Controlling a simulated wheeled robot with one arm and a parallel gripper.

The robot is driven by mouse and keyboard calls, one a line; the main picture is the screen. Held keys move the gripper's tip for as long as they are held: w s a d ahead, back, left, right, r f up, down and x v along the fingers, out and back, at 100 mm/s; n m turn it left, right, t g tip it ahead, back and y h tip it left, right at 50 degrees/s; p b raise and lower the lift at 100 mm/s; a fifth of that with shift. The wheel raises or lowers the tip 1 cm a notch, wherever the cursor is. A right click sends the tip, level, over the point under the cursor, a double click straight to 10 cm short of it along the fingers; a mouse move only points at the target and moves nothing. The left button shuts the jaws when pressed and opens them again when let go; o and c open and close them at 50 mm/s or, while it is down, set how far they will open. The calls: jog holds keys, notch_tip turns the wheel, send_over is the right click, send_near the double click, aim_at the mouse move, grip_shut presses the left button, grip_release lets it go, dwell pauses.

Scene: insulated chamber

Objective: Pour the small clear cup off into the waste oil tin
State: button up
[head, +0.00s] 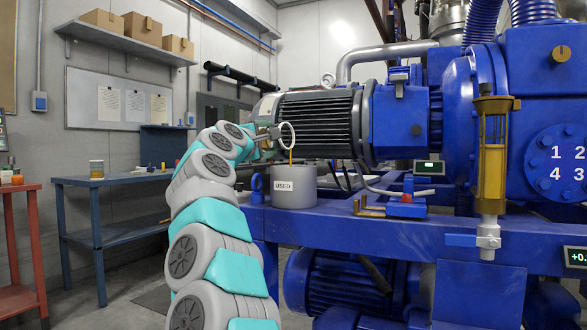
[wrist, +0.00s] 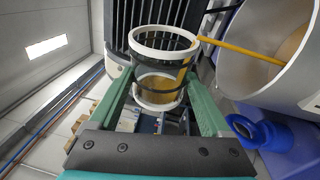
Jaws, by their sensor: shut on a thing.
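The small clear cup (wrist: 162,62) has white rims and amber liquid inside. My gripper (wrist: 165,95) is shut on it, with one green finger on each side. In the head view the cup (head: 287,134) is tilted, with its white ring facing the camera, above the grey tin labelled USED (head: 293,184). An amber stream (head: 291,156) runs from the cup down to the tin. In the wrist view the stream (wrist: 240,50) crosses from the cup's rim into the open tin (wrist: 238,82) at the right.
The tin stands on the blue pump frame (head: 340,222), close to the finned motor (head: 318,122). A blue ring fitting (head: 258,186) is just left of the tin. A sight glass with amber oil (head: 492,160) hangs at the right. A blue bench (head: 110,182) stands at the left.

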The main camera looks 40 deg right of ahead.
jog(key=shift+s+d+r+m, duration=0.1)
jog(key=shift+s+r+m, duration=0.1)
jog(key=shift+m, duration=0.5)
dwell(0.6)
